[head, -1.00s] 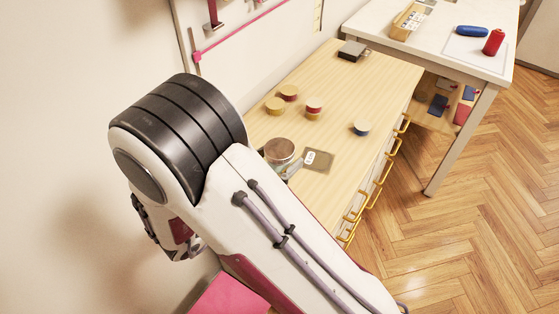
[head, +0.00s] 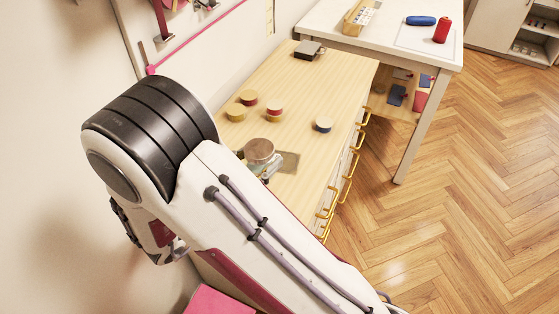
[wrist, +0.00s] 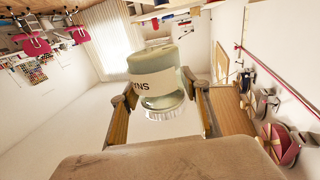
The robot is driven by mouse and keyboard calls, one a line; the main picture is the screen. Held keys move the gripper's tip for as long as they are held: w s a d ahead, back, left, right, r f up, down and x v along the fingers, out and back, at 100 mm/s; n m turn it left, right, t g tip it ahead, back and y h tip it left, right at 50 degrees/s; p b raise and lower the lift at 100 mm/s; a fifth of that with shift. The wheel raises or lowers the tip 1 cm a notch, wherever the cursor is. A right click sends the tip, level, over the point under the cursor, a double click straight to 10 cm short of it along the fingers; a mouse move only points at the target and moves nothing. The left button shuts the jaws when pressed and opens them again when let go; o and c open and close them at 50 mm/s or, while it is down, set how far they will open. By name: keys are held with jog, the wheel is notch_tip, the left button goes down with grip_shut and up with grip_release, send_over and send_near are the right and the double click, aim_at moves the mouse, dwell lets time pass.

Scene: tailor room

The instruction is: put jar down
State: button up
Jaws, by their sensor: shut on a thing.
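My gripper (head: 272,168) is mostly hidden there. I cannot tell whether the jar's base touches anything.
A dark box (head: 308,50) is at the far end. A white table (head: 390,50) stands beyond. Yellow handles (head: 347,189) line the cabinet's right side.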

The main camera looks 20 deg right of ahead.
jog(key=shift+w+d+r+n+t+y, duration=0.85)
jog(key=shift+w+d, duration=0.9)
jog(key=shift+d, duration=4.1)
jog(key=shift+w+d+r+n+t+y, duration=0.8)
jog(key=shift+w+d, duration=1)
jog(key=shift+d, duration=4.05)
jog(key=shift+w+d+r+n+t+y, duration=0.5)
jog(key=shift+w+d+r+t, duration=0.9)
jog(key=shift+d, duration=4.45)
jog(key=a+f+n+t+y, duration=0.1)
jog(key=a+f+n+y, duration=0.1)
jog(key=a+n+y, duration=0.4)
jog(key=a+f+n+t+y, duration=0.1)
jog(key=a+f+n+y, duration=0.2)
jog(key=a+y, duration=0.9)
jog(key=a+n, duration=0.3)
jog(key=shift+s+a+f+n, duration=0.2)
jog(key=shift+a+f+n, duration=0.05)
jog(key=shift+a+n, duration=0.15)
jog(key=shift+f, duration=0.1)
